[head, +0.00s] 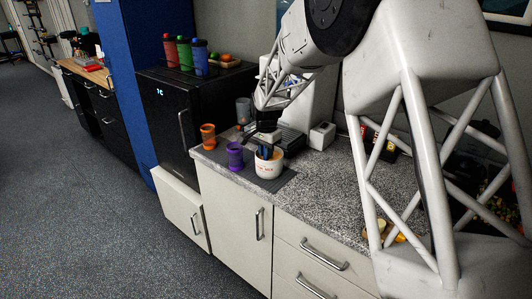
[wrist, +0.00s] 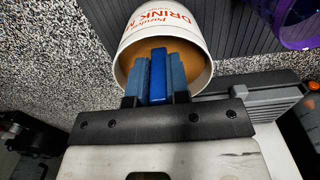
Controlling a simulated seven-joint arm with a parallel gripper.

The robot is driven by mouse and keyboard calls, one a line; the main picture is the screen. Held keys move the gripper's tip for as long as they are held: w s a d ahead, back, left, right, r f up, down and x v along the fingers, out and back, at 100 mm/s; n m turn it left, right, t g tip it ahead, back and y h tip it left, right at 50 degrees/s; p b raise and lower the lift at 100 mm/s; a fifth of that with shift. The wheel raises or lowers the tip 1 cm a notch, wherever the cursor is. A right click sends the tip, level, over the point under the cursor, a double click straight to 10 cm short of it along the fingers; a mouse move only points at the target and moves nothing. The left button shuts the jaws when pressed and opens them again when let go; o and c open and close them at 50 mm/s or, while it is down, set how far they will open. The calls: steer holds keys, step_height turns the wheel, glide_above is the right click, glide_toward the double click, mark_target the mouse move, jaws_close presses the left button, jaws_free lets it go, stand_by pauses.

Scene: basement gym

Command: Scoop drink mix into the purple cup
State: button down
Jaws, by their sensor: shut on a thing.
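The white tub of drink mix (head: 268,166) stands on the dark mat on the counter, and its red lettering and orange powder show in the wrist view (wrist: 172,28). My gripper (head: 265,150) reaches down into the tub's mouth. It is shut on a blue scoop handle (wrist: 158,76), held between its two blue-grey fingers. The scoop's bowl is hidden inside the tub. The purple cup (head: 235,155) stands on the mat just left of the tub. Part of it shows at the top right of the wrist view (wrist: 300,24). I cannot see inside the purple cup.
An orange cup (head: 208,135) and a clear grey cup (head: 243,108) stand left of and behind the purple cup. A grey and white machine (head: 292,100) is behind my gripper. Red, green and blue bottles top the black fridge (head: 170,105).

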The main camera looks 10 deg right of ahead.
steer(key=shift+r, duration=4.3)
steer(key=shift+a, duration=0.1)
steer(key=w+a+r+n, duration=0.1)
steer(key=a+n, duration=0.4)
steer(key=w+a+r+n, duration=0.1)
steer(key=a+n, duration=0.4)
steer(key=n, duration=0.1)
steer(key=shift+w+a+r+n, duration=0.25)
steer(key=shift+a+n, duration=0.05)
steer(key=shift+a+f, duration=0.1)
